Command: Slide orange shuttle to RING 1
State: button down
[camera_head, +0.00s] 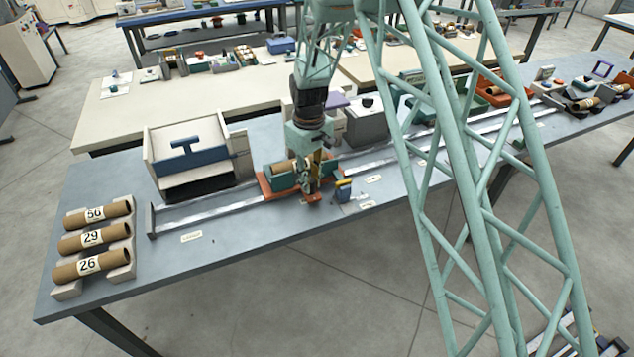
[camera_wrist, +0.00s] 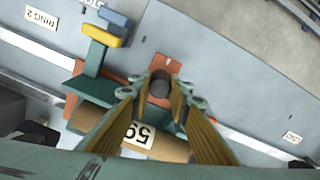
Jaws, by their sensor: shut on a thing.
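The orange shuttle (camera_head: 266,187) sits on the metal rails (camera_head: 215,208) left of centre on the bench. It carries a green cradle with a brown cardboard tube (camera_head: 284,168). In the wrist view the shuttle's orange plate (camera_wrist: 152,66) has an upright dark peg (camera_wrist: 160,84). My gripper (camera_wrist: 161,92) is shut on this peg, with one finger on each side. In the head view my gripper (camera_head: 313,190) is at the shuttle's right front. A RING 2 label (camera_wrist: 42,18) lies left in the wrist view. I see no readable RING 1 label.
A white and blue box unit (camera_head: 195,155) stands behind the left rails. Numbered tubes (camera_head: 90,238) rest in a rack at the left. My lattice structure covers part of the right rails.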

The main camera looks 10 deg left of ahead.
jog(key=shift+w+d, duration=0.3)
jog(key=shift+d, duration=0.15)
jog(key=c, duration=2.4)
grip_release()
jog(key=shift+r, duration=0.15)
jog(key=shift+r, duration=5.9)
